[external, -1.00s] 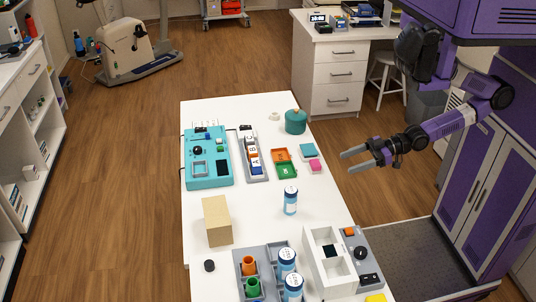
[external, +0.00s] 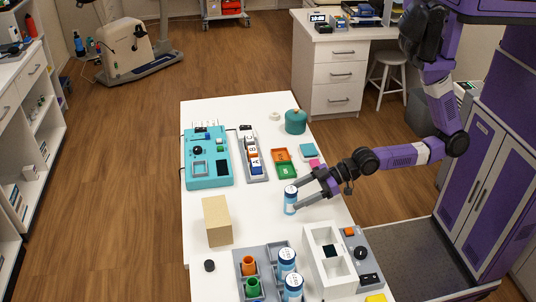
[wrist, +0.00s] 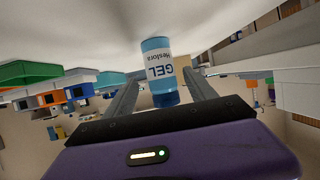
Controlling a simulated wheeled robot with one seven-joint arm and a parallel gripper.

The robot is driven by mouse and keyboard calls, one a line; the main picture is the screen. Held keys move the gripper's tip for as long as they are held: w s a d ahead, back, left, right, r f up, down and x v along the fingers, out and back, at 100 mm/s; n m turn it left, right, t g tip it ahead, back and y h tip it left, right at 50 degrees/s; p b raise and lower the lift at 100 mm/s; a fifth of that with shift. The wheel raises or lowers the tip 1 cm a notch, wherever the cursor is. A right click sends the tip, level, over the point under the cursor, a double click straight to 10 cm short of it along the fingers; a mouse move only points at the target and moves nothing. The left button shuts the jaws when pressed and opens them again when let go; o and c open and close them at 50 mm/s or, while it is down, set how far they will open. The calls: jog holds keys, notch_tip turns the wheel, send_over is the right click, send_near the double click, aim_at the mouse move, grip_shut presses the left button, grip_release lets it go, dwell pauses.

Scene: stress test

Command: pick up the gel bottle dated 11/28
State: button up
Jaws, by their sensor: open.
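A blue and white gel bottle (external: 290,205) stands upright on the white table, right of the tan block.
A tan block (external: 217,221) stands left of the bottle. A white divided box (external: 315,280) and a grey holder with orange and green cups (external: 249,266) are in front. A teal panel (external: 207,170), small trays (external: 284,156) and a teal round container (external: 295,121) are behind.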

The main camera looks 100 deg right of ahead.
jog(key=p+x, duration=0.1)
jog(key=x, duration=0.4)
jog(key=shift+w+a+f, duration=0.1)
jog(key=shift+w+a, duration=0.1)
jog(key=shift+w, duration=0.15)
jog(key=shift+c, duration=0.5)
grip_shut()
